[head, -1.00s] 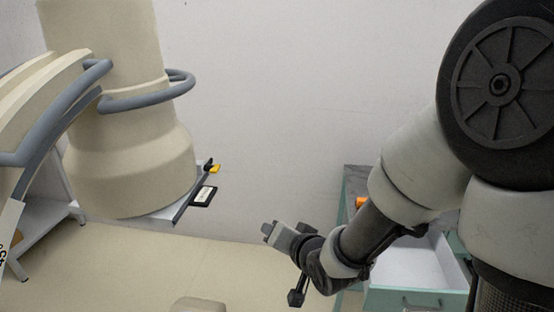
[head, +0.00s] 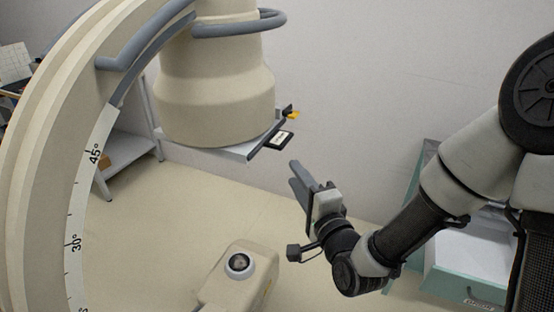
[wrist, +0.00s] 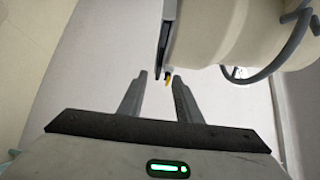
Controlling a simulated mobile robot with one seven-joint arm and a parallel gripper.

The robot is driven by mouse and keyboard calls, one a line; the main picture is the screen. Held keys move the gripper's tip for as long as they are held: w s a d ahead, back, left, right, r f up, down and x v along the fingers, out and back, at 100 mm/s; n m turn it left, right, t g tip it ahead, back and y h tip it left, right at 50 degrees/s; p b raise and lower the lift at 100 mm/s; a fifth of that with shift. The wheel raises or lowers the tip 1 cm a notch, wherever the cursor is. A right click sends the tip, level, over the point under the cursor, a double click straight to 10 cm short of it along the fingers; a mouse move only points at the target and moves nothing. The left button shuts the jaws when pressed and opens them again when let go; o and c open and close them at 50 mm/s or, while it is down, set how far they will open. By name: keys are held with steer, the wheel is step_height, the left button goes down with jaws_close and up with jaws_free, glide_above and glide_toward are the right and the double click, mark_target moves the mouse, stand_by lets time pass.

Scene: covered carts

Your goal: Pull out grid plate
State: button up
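The grid plate (head: 266,143) is a thin grey-edged plate on the underside of the beige cylindrical housing (head: 215,95). A black tag with a pale label (head: 281,141) and a yellow-and-black piece (head: 292,113) stick out at its outer edge. In the wrist view the plate (wrist: 162,50) shows nearly edge-on, beyond the fingertips. My gripper (head: 295,174) is just below and right of the plate, apart from it, pointing up and left. In the wrist view my gripper (wrist: 156,79) is open and empty, with a clear gap between its fingers.
A large curved beige arm with degree marks (head: 92,160) stands at left. A beige unit with a round lens (head: 239,264) sits below. A teal cart with an open drawer (head: 465,285) stands at right, and a white shelf (head: 125,150) behind the curved arm.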

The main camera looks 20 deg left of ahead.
mark_target(278, 148)
steer(key=p+x, duration=0.2)
steer(key=x, duration=1.2)
steer(key=shift+w+a, duration=0.3)
steer(key=shift+r, duration=0.15)
jaws_close()
